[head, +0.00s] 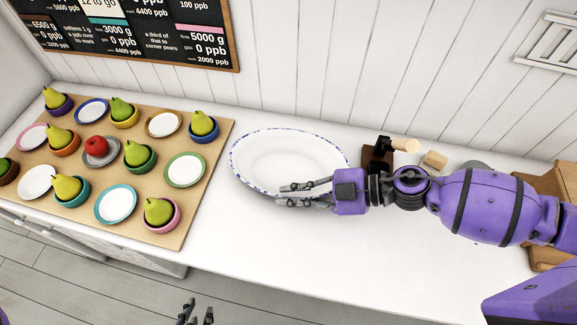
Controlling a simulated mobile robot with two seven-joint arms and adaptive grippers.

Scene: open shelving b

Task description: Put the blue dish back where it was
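Several things are blue. A small blue-rimmed white plate (91,111) lies on the wooden board at the back left. A blue bowl (204,137) with a pear stands at the board's right side. A large white oval platter (283,160) with a blue-patterned rim lies on the counter right of the board. I cannot tell which one is the blue dish. My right gripper (279,195) is over the platter's front rim, fingers apart, with nothing visible between them. My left gripper (197,314) is at the bottom edge, below the counter front, open and empty; its arm is out of view.
The wooden board (196,214) holds several pears in coloured bowls, coloured-rim plates and a red apple (96,146) on a grey dish. A dark block with a wooden-handled item (404,145) stands behind my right arm. Cardboard (549,185) is at far right. The front middle counter is clear.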

